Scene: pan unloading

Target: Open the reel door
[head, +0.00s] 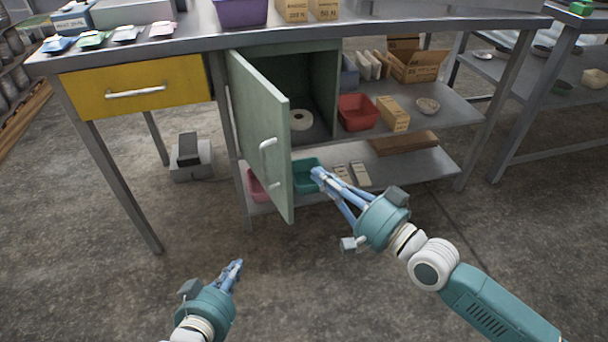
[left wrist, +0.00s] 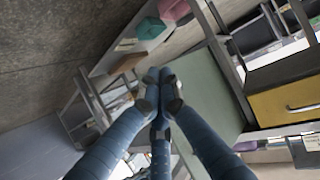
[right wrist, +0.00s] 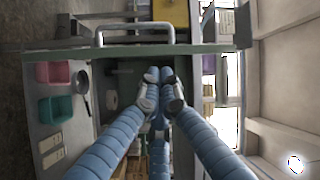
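The grey-green reel door (head: 258,125) of the cupboard under the bench stands well open, swung out toward me. Its pale bar handle (head: 267,155) is on the outer face. A white reel (head: 301,119) lies inside the cupboard. My right gripper (head: 316,174) is shut and empty, on the inner side of the door near its free edge. In the right wrist view the door edge (right wrist: 150,51) and handle (right wrist: 135,27) lie just beyond the fingertips (right wrist: 159,76); contact cannot be told. My left gripper (head: 238,264) is shut and empty, low in front of the bench, apart from the door.
A yellow drawer (head: 135,86) is left of the cupboard. Open shelves on the right hold a red bin (head: 357,112), a teal bin (head: 307,175) and boxes. A purple bin (head: 240,12) stands on the bench top. The floor in front is clear.

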